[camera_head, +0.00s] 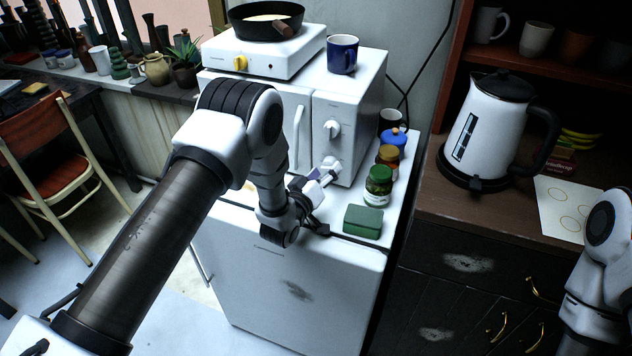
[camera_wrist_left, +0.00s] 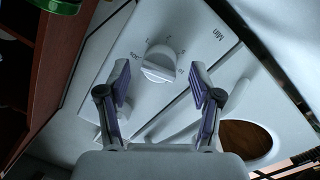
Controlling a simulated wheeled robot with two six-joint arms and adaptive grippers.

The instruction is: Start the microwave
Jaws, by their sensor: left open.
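The white microwave (camera_head: 368,92) stands on a white fridge, its door closed and its handle (camera_head: 299,136) upright at the door's right side. An upper knob (camera_head: 333,129) and a lower knob (camera_head: 331,164) sit on its front panel. My left gripper (camera_head: 323,174) is open in front of the lower knob. In the left wrist view, a round white dial (camera_wrist_left: 163,62) with a raised grip and a "Min" label lies between the spread fingers (camera_wrist_left: 160,78). Whether either finger touches it, I cannot tell. My right gripper is out of view; only part of that arm shows.
A hotplate (camera_head: 275,55) with a black pan (camera_head: 266,20) and a blue mug (camera_head: 342,54) stand on the microwave. Right of it are a green-lidded jar (camera_head: 378,186), other jars and a green box (camera_head: 363,221). A white kettle (camera_head: 490,130) stands on the right counter.

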